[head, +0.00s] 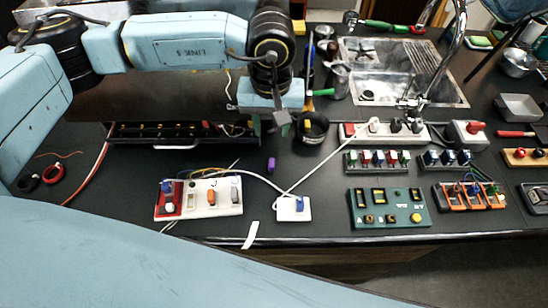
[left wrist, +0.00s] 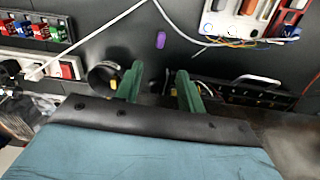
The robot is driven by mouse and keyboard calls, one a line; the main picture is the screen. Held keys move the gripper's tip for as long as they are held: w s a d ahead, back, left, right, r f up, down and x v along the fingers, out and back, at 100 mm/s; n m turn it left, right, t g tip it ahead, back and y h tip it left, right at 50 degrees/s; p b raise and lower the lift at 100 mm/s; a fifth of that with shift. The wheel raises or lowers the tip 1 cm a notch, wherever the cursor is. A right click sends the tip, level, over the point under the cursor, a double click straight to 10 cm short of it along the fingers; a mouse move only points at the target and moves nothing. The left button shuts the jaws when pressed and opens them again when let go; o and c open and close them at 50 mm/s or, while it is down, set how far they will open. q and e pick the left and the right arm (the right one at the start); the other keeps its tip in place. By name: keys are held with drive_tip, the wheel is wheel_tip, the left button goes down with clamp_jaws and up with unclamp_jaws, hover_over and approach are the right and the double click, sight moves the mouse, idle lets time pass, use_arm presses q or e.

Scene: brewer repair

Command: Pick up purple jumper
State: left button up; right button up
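The purple jumper (head: 271,164) is a small purple piece lying on the dark countertop, behind the white cable and apart from the boards. It also shows in the left wrist view (left wrist: 163,42), ahead of my fingers and roughly between their lines. My left gripper (head: 269,122) is behind the jumper in the head view, pointing down, and apart from it. In the left wrist view its two green fingers (left wrist: 160,82) are spread with nothing between them. My right gripper is in neither view.
A black cup (head: 311,128) stands close to the right of my left gripper. A black tray (head: 180,132) lies to its left. A white-and-red switch board (head: 222,197) and a white plug block (head: 293,208) lie in front. A power strip (head: 384,133) and a sink (head: 391,73) are at right.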

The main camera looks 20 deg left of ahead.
use_arm(q)
hover_over(272, 162)
wheel_tip(272, 162, down, 6)
drive_tip(key=shift+f+p, duration=0.1)
drive_tip(key=shift+p, duration=0.3)
drive_tip(key=shift+f, duration=0.5)
wheel_tip(272, 162, down, 5)
drive_tip(key=shift+s+r+p, duration=0.1)
drive_tip(key=shift+p, duration=0.6)
clamp_jaws()
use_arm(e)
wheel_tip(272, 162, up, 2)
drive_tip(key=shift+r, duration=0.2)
